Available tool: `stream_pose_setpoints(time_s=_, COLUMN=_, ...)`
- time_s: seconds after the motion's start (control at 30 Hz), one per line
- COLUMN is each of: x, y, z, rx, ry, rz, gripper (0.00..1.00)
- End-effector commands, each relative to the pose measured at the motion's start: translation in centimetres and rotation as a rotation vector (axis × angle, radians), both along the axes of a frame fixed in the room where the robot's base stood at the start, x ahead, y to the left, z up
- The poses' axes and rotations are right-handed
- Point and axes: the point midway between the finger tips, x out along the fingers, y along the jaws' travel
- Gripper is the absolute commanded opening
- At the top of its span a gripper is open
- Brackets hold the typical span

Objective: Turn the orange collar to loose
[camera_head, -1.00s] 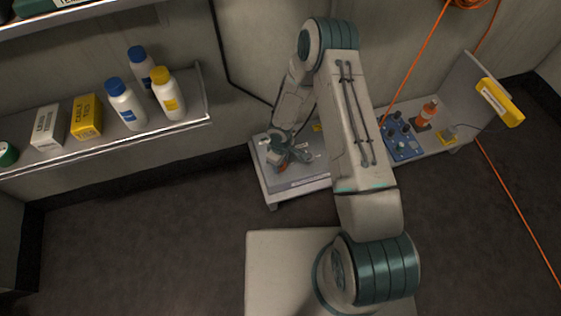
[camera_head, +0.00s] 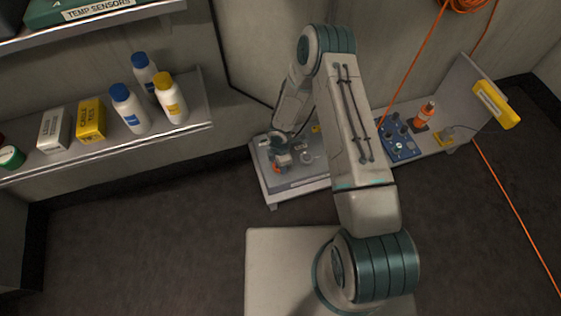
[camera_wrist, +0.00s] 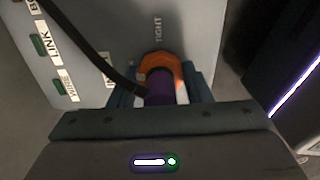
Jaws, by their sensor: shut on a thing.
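The orange collar (camera_wrist: 161,64) is a ring around the end of a purple plug (camera_wrist: 160,88), against a grey panel (camera_wrist: 113,50). The word TIGHT is printed on the panel beyond the collar. My gripper (camera_wrist: 162,84) has one finger on each side of the collar and is shut on it. The fingertips are partly hidden behind the collar and plug. In the head view, my gripper (camera_head: 279,160) is over the left part of the low bench (camera_head: 308,182), with a bit of orange (camera_head: 276,169) showing at it.
A black cable (camera_wrist: 85,48) runs from the upper left to the plug. In the head view, a blue panel with knobs (camera_head: 399,139) and an orange bottle (camera_head: 425,114) are on the bench's right. A shelf (camera_head: 190,118) with bottles and boxes is at left.

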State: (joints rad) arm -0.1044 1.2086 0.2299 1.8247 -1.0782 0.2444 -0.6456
Motion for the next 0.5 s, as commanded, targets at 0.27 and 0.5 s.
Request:
stream_pose_setpoints(time_s=0.27, x=0.10, y=-0.02, z=0.07, rx=0.000, ry=-0.001, rz=0.122, gripper=0.22)
stream_pose_setpoints(time_s=0.5, x=0.11, y=-0.02, z=0.03, rx=0.000, ry=-0.001, rz=0.161, gripper=0.22)
